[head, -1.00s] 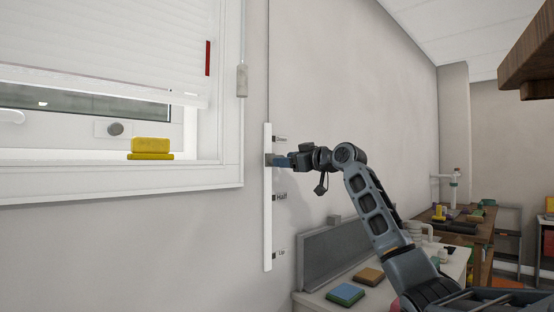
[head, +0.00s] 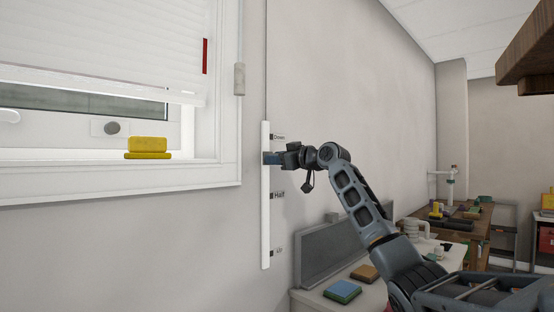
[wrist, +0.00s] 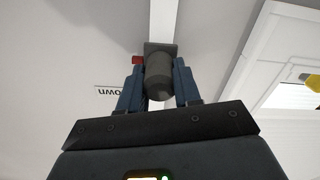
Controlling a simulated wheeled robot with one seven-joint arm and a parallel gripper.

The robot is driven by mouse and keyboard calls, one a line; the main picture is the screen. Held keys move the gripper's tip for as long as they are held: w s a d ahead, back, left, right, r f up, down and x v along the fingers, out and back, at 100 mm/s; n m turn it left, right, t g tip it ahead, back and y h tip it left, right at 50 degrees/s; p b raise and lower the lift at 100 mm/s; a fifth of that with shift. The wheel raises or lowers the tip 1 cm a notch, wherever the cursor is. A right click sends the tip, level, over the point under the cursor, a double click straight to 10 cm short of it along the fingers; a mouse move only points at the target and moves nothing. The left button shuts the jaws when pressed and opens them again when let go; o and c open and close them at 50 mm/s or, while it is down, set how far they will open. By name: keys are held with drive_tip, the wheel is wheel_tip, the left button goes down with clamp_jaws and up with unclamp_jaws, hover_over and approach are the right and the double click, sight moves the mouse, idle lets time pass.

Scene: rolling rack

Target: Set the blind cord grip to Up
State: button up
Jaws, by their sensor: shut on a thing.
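The blind cord grip is a dark grey knob (wrist: 160,78) on a white upright rail (head: 265,225) on the wall. In the head view my gripper (head: 272,158) is at the rail, a little below the Down mark (head: 278,136) and above the Half mark (head: 279,195). The Up mark (head: 278,253) is near the rail's bottom. In the wrist view my two fingers lie on either side of the knob and are shut on it. In the head view the knob is mostly hidden by the gripper. The white blind (head: 90,45) hangs partway down the window.
A yellow block (head: 147,147) sits on the window sill (head: 60,176). A cord with a pale weight (head: 239,79) hangs beside the frame. Below right stands a white table with a grey panel (head: 325,246). A brown wooden edge (head: 525,60) juts in at upper right.

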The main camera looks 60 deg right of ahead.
clamp_jaws()
drive_tip(key=shift+f, duration=0.1)
wheel_tip(320, 180, down, 33)
drive_tip(key=b, duration=2.1)
drive_tip(key=shift+f, duration=0.1)
drive_tip(key=shift+o, duration=1.1)
unclamp_jaws()
drive_tip(key=shift+f, duration=0.1)
drive_tip(key=o, duration=0.5)
drive_tip(key=shift+c, duration=0.2)
